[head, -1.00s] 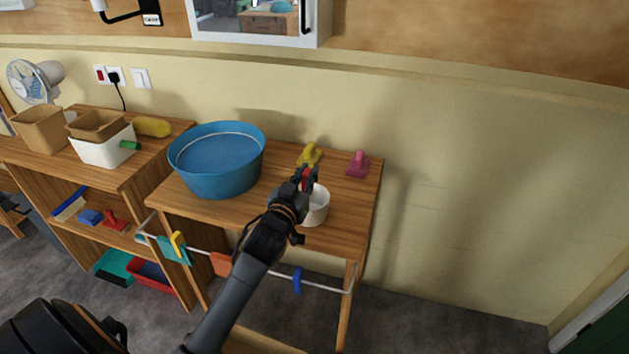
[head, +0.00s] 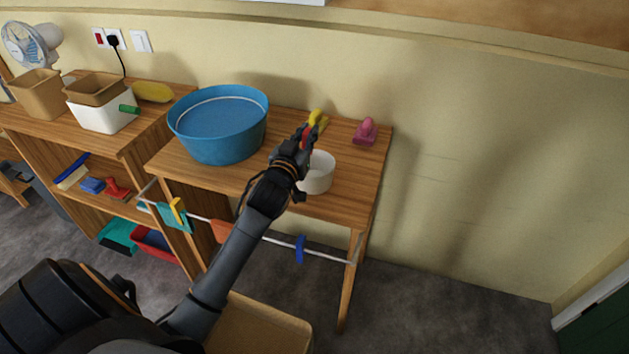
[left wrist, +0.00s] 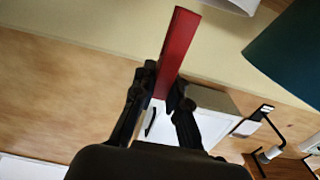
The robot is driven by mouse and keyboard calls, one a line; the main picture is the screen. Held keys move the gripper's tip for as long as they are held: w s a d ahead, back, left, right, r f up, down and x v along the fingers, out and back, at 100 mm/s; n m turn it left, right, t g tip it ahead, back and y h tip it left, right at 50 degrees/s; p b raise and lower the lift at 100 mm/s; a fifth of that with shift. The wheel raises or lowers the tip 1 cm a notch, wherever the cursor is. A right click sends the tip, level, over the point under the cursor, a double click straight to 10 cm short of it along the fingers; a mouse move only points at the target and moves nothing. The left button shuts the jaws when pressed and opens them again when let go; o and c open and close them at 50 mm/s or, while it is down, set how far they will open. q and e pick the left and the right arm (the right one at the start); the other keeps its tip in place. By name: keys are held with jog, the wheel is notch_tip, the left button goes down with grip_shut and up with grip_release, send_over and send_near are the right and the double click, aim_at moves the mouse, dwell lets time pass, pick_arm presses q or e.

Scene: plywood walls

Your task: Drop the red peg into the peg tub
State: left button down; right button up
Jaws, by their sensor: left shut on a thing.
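The red peg (head: 307,134) is held in my left gripper (head: 303,142), and it shows as a long red bar (left wrist: 178,45) in the left wrist view. My left gripper also shows there (left wrist: 164,88), its two fingers shut on the peg's lower end. A white round tub (head: 319,178), which looks like the peg tub, stands on the wooden table. In the head view the gripper overlaps the tub's upper left edge. I cannot tell its height above the rim. The inside of the tub is partly hidden. My right gripper is not in view.
A large blue basin (head: 219,135) stands left of the tub. A yellow thing (head: 318,119) and a pink thing (head: 366,132) are behind it on the table (head: 350,190). A rail (head: 329,257) with pegs and cloth runs along the table front.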

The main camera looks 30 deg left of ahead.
pick_arm(q)
jog(key=c, duration=1.3)
grip_release()
jog(key=shift+s+f, duration=0.1)
jog(key=v, duration=1.1)
jog(key=shift+s+d, duration=0.2)
jog(key=shift+s, duration=0.2)
